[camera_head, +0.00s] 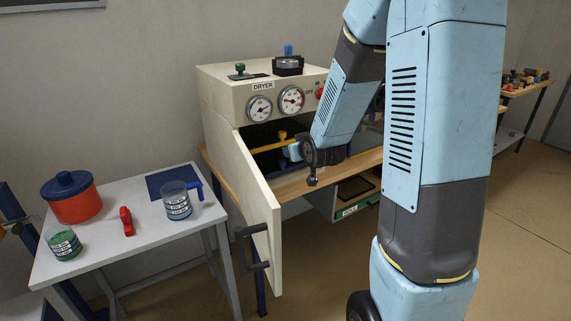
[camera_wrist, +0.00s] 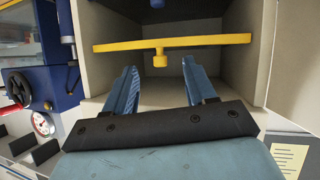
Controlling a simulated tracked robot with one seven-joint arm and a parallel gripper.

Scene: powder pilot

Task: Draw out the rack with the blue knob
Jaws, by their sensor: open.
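The dryer (camera_head: 225,92) stands with its door (camera_head: 255,195) swung open to the left. Inside is a rack with a yellow front bar (camera_head: 268,146) and yellow knob (camera_head: 282,135); the bar also shows in the wrist view (camera_wrist: 205,41), with its knob (camera_wrist: 160,60). A small blue piece, perhaps the blue knob (camera_wrist: 157,4), is cut off at the wrist view's top edge, above the yellow bar in that picture. My gripper (camera_head: 291,151) is at the dryer opening. In the wrist view my gripper (camera_wrist: 158,64) is open and empty, its fingertips near the yellow knob.
A white side table (camera_head: 105,262) at left holds a red pot (camera_head: 73,203), a red clip-like item (camera_head: 126,222) and two labelled beakers. The open door stands close to my gripper's left. A blue machine with a black handwheel (camera_wrist: 18,88) shows in the wrist view.

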